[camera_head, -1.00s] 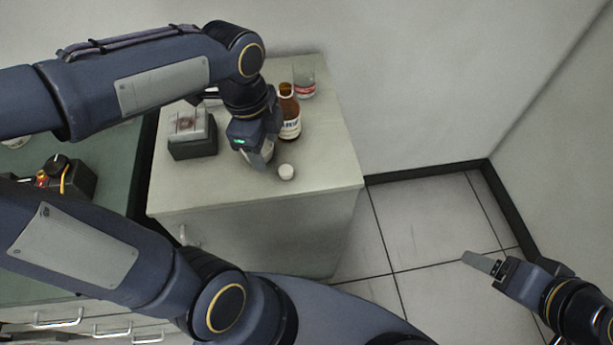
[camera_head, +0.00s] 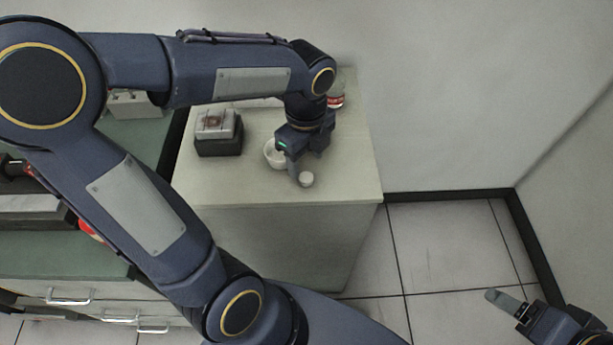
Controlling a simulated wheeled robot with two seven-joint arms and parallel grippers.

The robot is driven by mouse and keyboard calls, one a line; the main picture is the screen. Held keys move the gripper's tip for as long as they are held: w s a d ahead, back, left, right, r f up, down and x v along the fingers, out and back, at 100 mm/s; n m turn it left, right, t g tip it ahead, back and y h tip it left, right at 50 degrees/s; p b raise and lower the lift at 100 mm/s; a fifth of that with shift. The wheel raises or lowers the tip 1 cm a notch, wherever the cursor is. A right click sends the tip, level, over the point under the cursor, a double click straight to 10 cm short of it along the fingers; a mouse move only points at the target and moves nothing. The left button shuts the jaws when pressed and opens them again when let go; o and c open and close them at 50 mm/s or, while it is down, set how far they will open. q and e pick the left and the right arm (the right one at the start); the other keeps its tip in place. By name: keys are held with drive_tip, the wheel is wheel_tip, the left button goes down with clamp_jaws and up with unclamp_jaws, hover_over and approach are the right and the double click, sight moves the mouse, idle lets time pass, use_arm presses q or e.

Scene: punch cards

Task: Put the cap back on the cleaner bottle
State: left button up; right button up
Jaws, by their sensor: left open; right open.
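The small white round cap (camera_head: 306,180) lies on the top of the pale cabinet (camera_head: 235,183), near its front edge. My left gripper (camera_head: 303,170) is open, points down and is right beside the cap, on its far side. I cannot tell whether a finger touches the cap. The brown cleaner bottle is hidden behind my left gripper and wrist. My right gripper (camera_head: 507,303) is open and empty, far off at the lower right above the tiled floor.
A white round bowl or cup (camera_head: 271,153) stands just left of my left gripper. A dark box with a grey top (camera_head: 218,133) stands further left. A clear jar with a red label (camera_head: 338,99) is partly hidden at the back. The cabinet's front right corner is clear.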

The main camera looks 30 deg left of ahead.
sight(306, 177)
use_arm(q)
wheel_tip(306, 177, down, 5)
drive_tip(key=shift+f, duration=0.1)
idle(0.4)
drive_tip(key=c, duration=1)
